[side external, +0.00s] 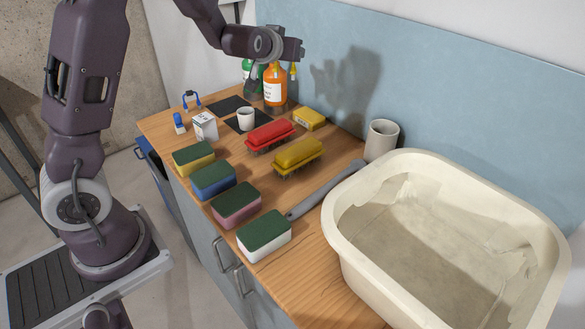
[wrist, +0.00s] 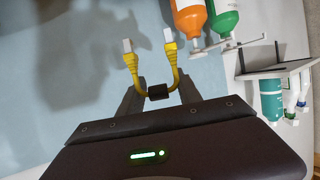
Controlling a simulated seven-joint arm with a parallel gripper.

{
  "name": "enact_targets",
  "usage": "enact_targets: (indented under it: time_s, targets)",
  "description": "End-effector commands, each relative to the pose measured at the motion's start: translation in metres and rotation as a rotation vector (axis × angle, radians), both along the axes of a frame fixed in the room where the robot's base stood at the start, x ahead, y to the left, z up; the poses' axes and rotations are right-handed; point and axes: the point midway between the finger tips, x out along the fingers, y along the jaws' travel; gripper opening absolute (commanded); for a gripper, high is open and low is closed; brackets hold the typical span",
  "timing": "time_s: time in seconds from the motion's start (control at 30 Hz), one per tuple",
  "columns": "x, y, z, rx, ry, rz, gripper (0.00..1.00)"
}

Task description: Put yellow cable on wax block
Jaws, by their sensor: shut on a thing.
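The yellow cable (wrist: 171,58) is a short U-shaped lead with pale plugs at both ends and a black band at its middle. My gripper (wrist: 158,93) is shut on it at the band, with both plugs pointing away from the fingers in the wrist view. In the side view my gripper is high above the back of the counter, near the bottles, and a bit of yellow shows below it. A small yellow block with a label (side external: 310,119), which looks like the wax block, lies on the counter behind the red brush, below and to the right of my gripper.
The red brush (side external: 269,134) and yellow brush (side external: 298,154) lie in front of the block. An orange bottle (side external: 274,84), white cup (side external: 246,119) and blue cable (side external: 191,98) are further left. Several sponges line the front edge; a grey mug (side external: 381,140) and large basin (side external: 348,258) stand right.

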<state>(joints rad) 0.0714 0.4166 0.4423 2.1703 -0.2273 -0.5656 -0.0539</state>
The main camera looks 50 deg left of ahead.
Motion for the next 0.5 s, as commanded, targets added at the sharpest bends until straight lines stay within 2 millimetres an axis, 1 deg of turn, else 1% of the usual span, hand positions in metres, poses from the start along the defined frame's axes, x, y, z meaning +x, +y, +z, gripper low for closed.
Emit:
enact_targets:
  time_s: [0.03, 0.07, 0.1, 0.2, 0.23, 0.3, 0.37, 0.47, 0.5]
  targets:
    - [-0.002, -0.031, -0.005, -0.001, 0.002, -0.105, 0.02]
    - [-0.004, -0.049, -0.007, -0.001, 0.001, -0.166, 0.02]
    - [-0.008, -0.071, -0.010, -0.001, 0.000, -0.242, 0.02]
    - [-0.020, -0.116, -0.015, 0.000, 0.000, -0.396, 0.02]
    - [-0.023, -0.126, -0.016, -0.001, -0.001, -0.431, 0.02]
    - [-0.030, -0.143, -0.019, 0.001, 0.000, -0.494, 0.02]
    - [-0.035, -0.151, -0.020, 0.003, 0.000, -0.529, 0.02]
    - [-0.047, -0.151, -0.024, 0.021, -0.001, -0.594, 0.02]
    - [-0.055, -0.149, -0.026, 0.029, -0.001, -0.629, 0.02]
